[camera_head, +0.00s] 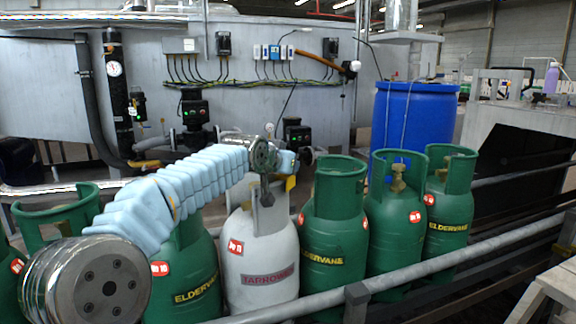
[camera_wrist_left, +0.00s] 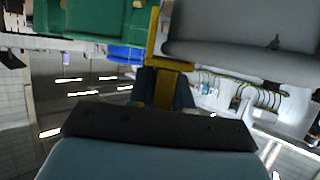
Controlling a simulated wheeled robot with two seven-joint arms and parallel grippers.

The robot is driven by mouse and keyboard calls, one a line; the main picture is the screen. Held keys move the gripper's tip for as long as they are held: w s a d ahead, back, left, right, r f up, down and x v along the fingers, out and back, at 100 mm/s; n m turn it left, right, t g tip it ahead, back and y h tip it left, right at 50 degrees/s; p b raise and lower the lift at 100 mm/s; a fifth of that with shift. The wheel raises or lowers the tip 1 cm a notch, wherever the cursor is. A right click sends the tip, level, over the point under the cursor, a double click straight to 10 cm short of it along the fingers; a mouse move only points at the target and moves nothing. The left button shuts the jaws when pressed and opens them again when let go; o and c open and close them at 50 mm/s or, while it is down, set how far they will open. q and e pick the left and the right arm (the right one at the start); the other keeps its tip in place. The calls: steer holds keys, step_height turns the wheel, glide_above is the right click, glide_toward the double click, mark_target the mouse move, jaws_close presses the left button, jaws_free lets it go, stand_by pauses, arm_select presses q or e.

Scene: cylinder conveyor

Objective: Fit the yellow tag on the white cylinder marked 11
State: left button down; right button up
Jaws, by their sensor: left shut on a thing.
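The white cylinder (camera_head: 262,262) stands in the row with a red label that seems to read 11 and a dark TARNOWEN-like band. My left arm reaches in from the left, and my left gripper (camera_head: 290,165) is above and just right of that cylinder's collar. The gripper is shut on the yellow tag (camera_head: 291,183), which hangs below the fingers. In the left wrist view the tag (camera_wrist_left: 172,63) is between the fingers (camera_wrist_left: 166,88), beside the pale cylinder's collar (camera_wrist_left: 240,35). I cannot tell whether it touches. My right gripper is not in view.
Several green cylinders stand in the row, one close right of the white one (camera_head: 332,235). A metal rail (camera_head: 430,262) runs along the front. A blue drum (camera_head: 412,118) and a grey tank with pipes (camera_head: 160,70) are behind.

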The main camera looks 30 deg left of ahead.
arm_select(q)
steer(key=c, duration=1)
jaws_free()
steer(key=shift+s, duration=0.15)
steer(key=v, duration=1.3)
steer(key=shift+s+r, duration=0.1)
steer(key=shift+s, duration=0.15)
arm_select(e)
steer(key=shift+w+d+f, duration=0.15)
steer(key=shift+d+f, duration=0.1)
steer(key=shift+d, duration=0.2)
